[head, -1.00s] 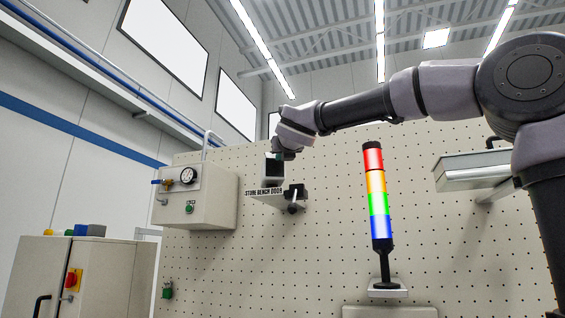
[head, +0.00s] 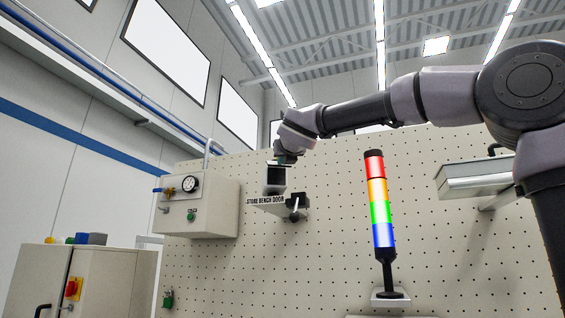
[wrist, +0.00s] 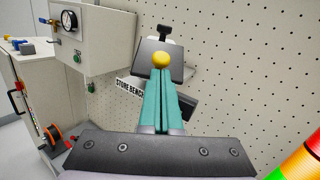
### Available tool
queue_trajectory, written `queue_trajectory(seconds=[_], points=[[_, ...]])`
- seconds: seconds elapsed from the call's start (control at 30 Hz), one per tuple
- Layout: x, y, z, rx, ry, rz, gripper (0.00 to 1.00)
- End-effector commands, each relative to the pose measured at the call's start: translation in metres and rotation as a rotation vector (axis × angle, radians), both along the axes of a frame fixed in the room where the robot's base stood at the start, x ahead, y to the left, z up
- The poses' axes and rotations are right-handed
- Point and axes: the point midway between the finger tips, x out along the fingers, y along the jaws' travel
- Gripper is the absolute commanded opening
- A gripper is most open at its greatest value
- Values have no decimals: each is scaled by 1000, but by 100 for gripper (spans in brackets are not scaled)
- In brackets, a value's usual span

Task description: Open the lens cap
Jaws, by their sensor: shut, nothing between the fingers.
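A dark square plate (wrist: 152,68) with a round yellow knob (wrist: 161,60) shows in the wrist view; I take the plate to be the lens cap. In the head view a dark box-shaped unit (head: 274,180) sits on a bracket above the label "STORE BENCH DOOR" (head: 265,200). My gripper (wrist: 160,72) has teal fingers pressed together, with nothing between them. Its tips line up with the yellow knob; whether they touch it I cannot tell. In the head view my gripper (head: 287,158) is just above the dark unit. The yellow knob is not visible there.
A perforated panel (head: 335,220) stands behind the unit. A black clamp knob (head: 294,205) is at its right. A gauge box (head: 205,207) is at left, a light tower (head: 380,205) at right. A cabinet (head: 100,280) stands lower left.

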Motion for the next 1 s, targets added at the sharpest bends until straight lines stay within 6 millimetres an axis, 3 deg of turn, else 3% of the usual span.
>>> queue_trajectory(seconds=[0.6, 1.0], points=[[-2, -1, 39, 2, 0, -2, 0], [-1, 0, 49, 1, 0, 0, 0]])
